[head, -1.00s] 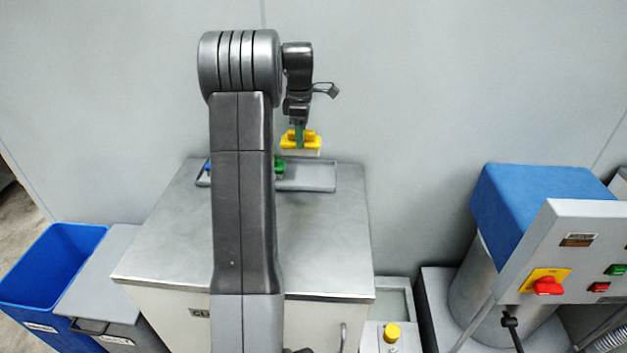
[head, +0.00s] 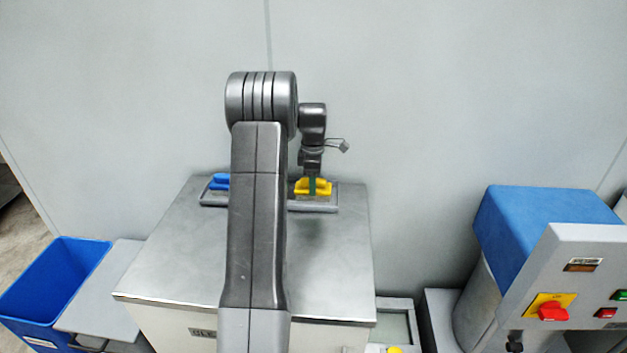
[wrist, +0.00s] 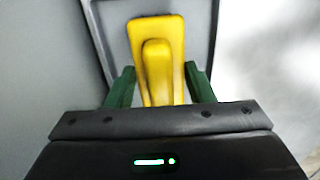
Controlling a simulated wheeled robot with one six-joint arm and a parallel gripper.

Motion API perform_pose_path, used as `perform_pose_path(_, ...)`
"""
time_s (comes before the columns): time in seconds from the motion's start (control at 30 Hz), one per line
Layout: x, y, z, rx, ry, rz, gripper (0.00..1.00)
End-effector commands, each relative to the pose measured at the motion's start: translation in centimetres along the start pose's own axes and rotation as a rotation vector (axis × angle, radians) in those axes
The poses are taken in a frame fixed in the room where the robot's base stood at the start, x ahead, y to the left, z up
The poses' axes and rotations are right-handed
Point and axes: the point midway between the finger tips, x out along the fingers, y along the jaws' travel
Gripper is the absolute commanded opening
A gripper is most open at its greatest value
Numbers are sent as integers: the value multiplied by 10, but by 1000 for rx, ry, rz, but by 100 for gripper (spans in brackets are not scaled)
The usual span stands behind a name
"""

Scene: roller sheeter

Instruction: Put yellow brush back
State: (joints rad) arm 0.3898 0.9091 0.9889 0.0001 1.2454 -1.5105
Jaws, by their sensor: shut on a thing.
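The yellow brush (head: 314,187) is at the right part of the grey tray (head: 318,205) on top of the steel cabinet. In the wrist view the yellow brush (wrist: 158,62) lies between the two green fingers of my gripper (wrist: 160,88), over the tray (wrist: 104,40). I cannot tell whether the bristles touch the tray floor.
A blue brush (head: 220,181) lies in the tray's left end. My arm hides the tray's middle. The cabinet top (head: 325,255) is bare in front. A blue bin (head: 55,285) stands left and a machine with a control panel (head: 585,285) stands right.

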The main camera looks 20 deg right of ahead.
Motion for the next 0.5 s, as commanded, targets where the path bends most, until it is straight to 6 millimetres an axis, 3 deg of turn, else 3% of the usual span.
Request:
perform_pose_path(0.3, 3, 0, 0, 0, 0, 1, 27)
perform_pose_path(0.33, 2, 0, 0, 0, 0, 1, 55)
perform_pose_path(0.4, 2, 0, 0, 0, 0, 1, 68)
perform_pose_path(0.5, 2, 0, 0, 0, 0, 1, 70)
